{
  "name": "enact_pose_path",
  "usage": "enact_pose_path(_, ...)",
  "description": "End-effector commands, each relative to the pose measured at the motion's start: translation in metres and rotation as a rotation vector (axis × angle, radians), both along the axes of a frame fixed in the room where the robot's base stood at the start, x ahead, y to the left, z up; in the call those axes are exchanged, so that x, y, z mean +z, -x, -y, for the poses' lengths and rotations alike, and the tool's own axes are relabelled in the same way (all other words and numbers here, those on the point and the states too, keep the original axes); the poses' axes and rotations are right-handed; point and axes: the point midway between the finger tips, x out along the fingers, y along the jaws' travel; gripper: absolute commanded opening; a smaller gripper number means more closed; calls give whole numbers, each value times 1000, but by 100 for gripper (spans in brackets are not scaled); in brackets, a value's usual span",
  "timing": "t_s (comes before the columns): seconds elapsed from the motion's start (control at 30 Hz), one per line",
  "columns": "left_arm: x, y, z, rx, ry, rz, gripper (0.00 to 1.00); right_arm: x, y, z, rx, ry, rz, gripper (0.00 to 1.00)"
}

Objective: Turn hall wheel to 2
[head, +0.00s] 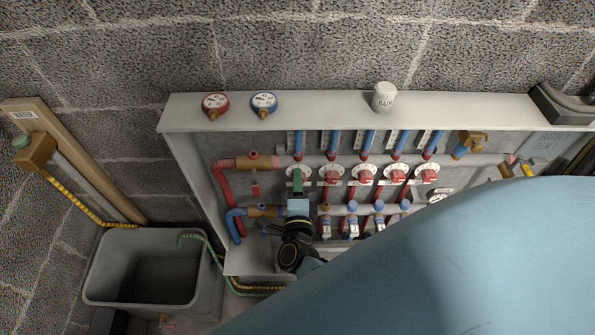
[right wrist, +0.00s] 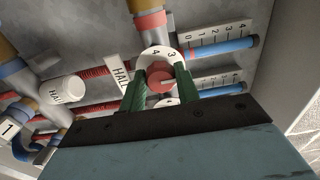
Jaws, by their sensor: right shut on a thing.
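The hall wheel (right wrist: 160,79) is a red knob on a white numbered dial (right wrist: 157,54), beside a label reading HALL (right wrist: 121,72) in the right wrist view. The numbers 3 and 4 show on the dial's upper rim; the rest is hidden, and I cannot tell the exact setting. My right gripper (head: 298,182) has green fingers, one on each side of the knob, and is shut on it. In the head view this is the leftmost wheel of the row, mostly covered by the gripper. My left gripper is not in view.
More red wheels (head: 333,174) stand close to the right in the open cabinet (head: 310,111). Blue flow tubes (right wrist: 221,48) with number scales run beside the dials. Two gauges (head: 215,104) and a white cap (head: 384,97) are on the top ledge. A grey tub (head: 210,285) stands left.

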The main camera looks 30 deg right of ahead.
Motion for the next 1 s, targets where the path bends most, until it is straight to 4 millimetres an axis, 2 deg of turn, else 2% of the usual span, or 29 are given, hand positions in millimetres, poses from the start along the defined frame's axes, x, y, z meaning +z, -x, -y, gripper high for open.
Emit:
enact_pose_path(0.37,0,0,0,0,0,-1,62,0,0,0,0,3,-2,9)
enact_pose_path(0.4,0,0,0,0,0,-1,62,0,0,0,0,3,-2,34)
enact_pose_path(0.57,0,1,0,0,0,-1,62,0,0,0,0,2,-2,54)
enact_pose_path(0.87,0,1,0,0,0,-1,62,0,2,-1,0,2,-2,54)
enact_pose_path(1.0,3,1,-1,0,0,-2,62,-1,14,-9,1,2,-6,54)
